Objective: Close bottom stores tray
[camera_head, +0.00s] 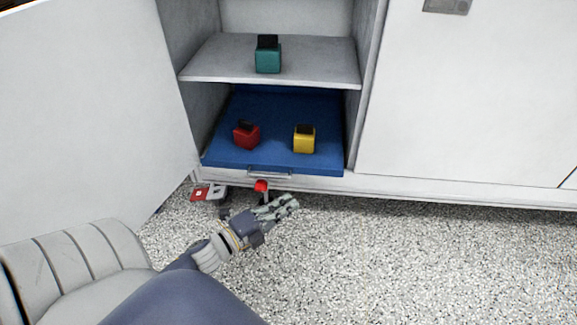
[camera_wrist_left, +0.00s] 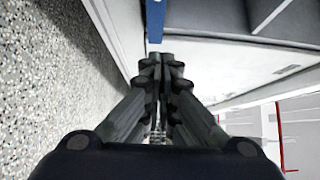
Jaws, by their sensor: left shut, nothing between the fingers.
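The blue bottom stores tray (camera_head: 274,161) sits low in the open cabinet, with its front edge and a grey handle (camera_head: 270,174) at the cabinet's front. A red block (camera_head: 246,136) and a yellow block (camera_head: 304,139) stand on it. My left gripper (camera_head: 290,202) is shut and empty, just in front of and below the tray handle, apart from it in the head view. In the left wrist view the shut fingers (camera_wrist_left: 162,62) point toward a blue strip (camera_wrist_left: 155,20), likely the tray's edge. My right gripper is not in view.
A grey shelf (camera_head: 220,62) above the tray holds a teal block (camera_head: 268,58). An open white door (camera_head: 90,110) stands at the left, and a closed white panel (camera_head: 460,100) is at the right. Small red and grey items (camera_head: 208,193) lie near the cabinet foot. Speckled floor (camera_head: 400,260) is clear at the right.

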